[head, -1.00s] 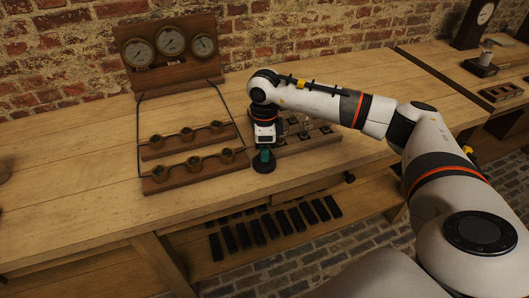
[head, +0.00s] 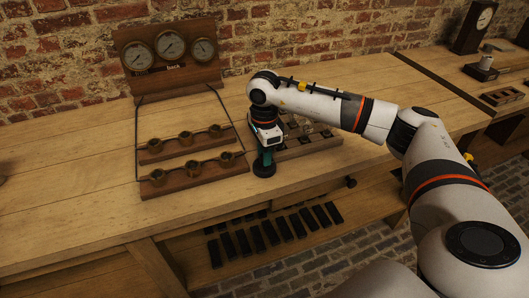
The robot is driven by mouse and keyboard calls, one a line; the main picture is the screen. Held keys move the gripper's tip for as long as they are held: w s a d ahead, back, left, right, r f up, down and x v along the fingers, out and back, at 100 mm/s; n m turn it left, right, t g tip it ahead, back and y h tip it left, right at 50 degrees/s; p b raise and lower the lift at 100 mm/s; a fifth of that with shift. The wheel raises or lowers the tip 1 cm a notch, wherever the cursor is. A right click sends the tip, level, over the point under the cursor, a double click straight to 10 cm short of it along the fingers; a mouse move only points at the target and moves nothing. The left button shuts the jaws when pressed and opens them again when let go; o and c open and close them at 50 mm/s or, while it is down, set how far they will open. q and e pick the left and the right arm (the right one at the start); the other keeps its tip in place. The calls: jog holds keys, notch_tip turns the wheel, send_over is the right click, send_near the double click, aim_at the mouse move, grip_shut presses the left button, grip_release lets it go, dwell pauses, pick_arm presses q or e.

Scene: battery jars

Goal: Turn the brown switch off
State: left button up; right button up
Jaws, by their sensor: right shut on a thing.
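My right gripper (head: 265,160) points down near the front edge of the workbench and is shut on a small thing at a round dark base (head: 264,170). The gripper hides most of that thing, so its colour and whether it is the brown switch cannot be told. Teal parts show at the jaws, just above the base. My left gripper is not in view.
Two wooden racks (head: 190,178) with brass cups stand left of the gripper, wired to a gauge board (head: 168,50). A dark tray (head: 315,146) with small glass items lies right of it. Black blocks (head: 270,233) lie on the shelf below.

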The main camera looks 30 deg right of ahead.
jog(key=shift+w+r, duration=0.1)
jog(key=shift+r, duration=0.05)
jog(key=o, duration=1)
notch_tip(320, 180, up, 12)
